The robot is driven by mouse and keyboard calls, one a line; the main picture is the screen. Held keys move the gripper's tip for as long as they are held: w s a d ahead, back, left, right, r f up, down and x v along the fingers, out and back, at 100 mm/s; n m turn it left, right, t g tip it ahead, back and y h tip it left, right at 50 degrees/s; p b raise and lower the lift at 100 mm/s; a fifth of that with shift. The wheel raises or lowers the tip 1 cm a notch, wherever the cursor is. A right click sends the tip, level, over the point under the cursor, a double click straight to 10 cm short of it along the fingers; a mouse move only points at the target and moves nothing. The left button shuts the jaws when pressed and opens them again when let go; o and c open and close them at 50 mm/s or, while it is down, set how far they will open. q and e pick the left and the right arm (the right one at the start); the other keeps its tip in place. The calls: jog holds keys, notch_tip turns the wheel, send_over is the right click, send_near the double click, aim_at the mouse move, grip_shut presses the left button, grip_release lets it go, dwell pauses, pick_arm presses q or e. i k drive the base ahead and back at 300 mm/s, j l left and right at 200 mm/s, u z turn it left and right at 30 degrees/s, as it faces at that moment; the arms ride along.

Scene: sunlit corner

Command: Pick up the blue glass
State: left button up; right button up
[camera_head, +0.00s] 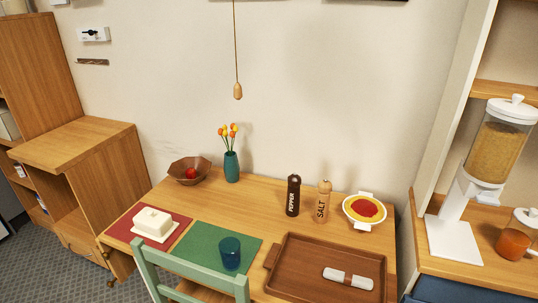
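The blue glass (230,253) stands upright on the green placemat (205,241) near the front of the wooden table. It is dark blue and see-through. The top rail of a pale green chair stands just in front of it and close to its lower side in the picture. Neither of my grippers shows in the head view.
A wooden tray (300,250) with a rolled napkin (348,278) lies to the right. Behind are a bowl (189,171), vase (231,166), pepper mill (293,196), salt mill (322,202) and soup dish (365,210). The green chair (190,268) blocks the front.

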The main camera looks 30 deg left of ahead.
aim_at(230, 247)
jog(key=u, duration=1.35)
